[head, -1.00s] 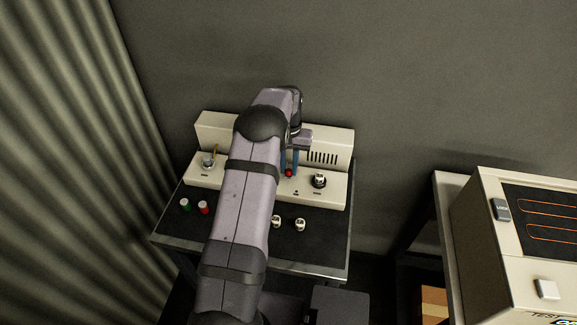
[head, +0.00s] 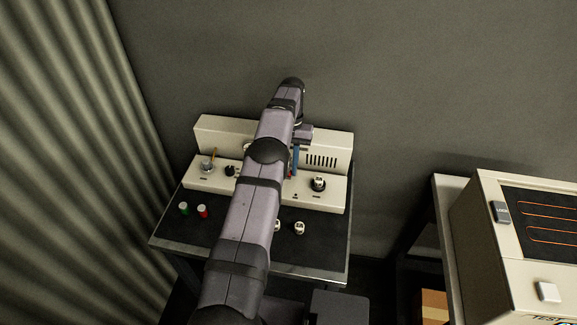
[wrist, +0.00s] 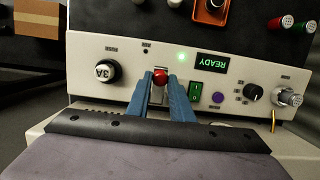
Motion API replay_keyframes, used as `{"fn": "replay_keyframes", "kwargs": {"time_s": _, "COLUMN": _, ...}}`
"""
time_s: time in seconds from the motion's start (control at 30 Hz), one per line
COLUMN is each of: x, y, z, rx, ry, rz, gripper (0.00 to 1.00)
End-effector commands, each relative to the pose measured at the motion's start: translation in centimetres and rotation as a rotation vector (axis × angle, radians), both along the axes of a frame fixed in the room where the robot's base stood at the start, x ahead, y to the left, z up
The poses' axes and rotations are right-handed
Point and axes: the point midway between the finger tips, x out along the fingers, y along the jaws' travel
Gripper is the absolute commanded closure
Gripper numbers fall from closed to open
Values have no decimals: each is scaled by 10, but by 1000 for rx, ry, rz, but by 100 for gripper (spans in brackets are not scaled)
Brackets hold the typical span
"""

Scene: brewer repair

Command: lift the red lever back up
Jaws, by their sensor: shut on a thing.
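The red lever (wrist: 160,77) shows as a round red knob between my fingertips in the wrist view. My gripper (wrist: 158,82) has its two blue fingers shut on it, one on each side. The lever sits on the front panel of the cream brewer (wrist: 75,85). In the head view the blue fingers of my gripper (head: 295,162) reach down at the middle of the brewer, and my arm hides most of the lever there.
In the wrist view a display (wrist: 213,62) reads READY beside a lit green light (wrist: 181,56). A green switch (wrist: 195,91), a black knob (wrist: 253,93) and a 3A fuse cap (wrist: 107,71) flank the lever. Loose fuse caps (head: 299,228) lie on the black mat.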

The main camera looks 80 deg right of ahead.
Motion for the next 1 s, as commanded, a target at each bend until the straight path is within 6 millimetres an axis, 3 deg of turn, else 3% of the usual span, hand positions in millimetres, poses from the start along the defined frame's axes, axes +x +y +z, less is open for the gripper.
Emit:
{"fn": "replay_keyframes", "kwargs": {"time_s": 0.33, "x": 0, "y": -1, "z": 2, "rx": -2, "ry": 0, "rz": 0, "gripper": 100}}
{"fn": "replay_keyframes", "kwargs": {"time_s": 0.37, "x": 0, "y": -1, "z": 3, "rx": -2, "ry": 0, "rz": 0, "gripper": 78}}
{"fn": "replay_keyframes", "kwargs": {"time_s": 0.43, "x": 0, "y": -1, "z": 3, "rx": -2, "ry": 0, "rz": 0, "gripper": 62}}
{"fn": "replay_keyframes", "kwargs": {"time_s": 0.77, "x": 0, "y": 0, "z": 2, "rx": 1, "ry": 0, "rz": 0, "gripper": 62}}
{"fn": "replay_keyframes", "kwargs": {"time_s": 1.0, "x": 0, "y": -1, "z": 17, "rx": -4, "ry": 0, "rz": 0, "gripper": 62}}
